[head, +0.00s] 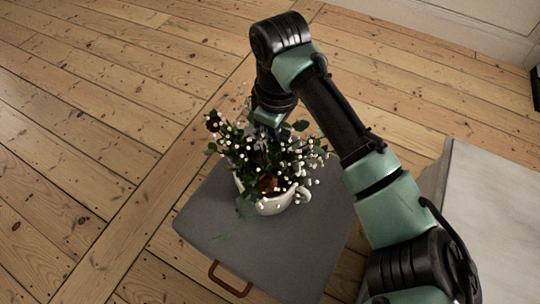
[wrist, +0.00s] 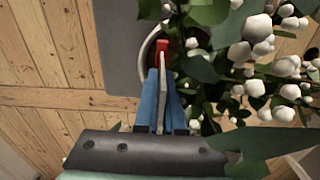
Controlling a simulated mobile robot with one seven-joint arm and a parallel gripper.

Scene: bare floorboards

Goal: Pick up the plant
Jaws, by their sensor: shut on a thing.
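The plant (head: 270,160) has dark green leaves and many small white berries or buds. It sits in a white cup-like pot (head: 272,206) with a handle on its right, upright on a grey square surface. My gripper reaches down into the foliage from behind and above; leaves hide its fingertips in the head view.
The grey surface (head: 208,222) has a brown handle (head: 229,281) at its front edge. A pale grey block or table (head: 495,215) stands at the right. Bare floorboards (head: 80,130) lie open to the left and behind.

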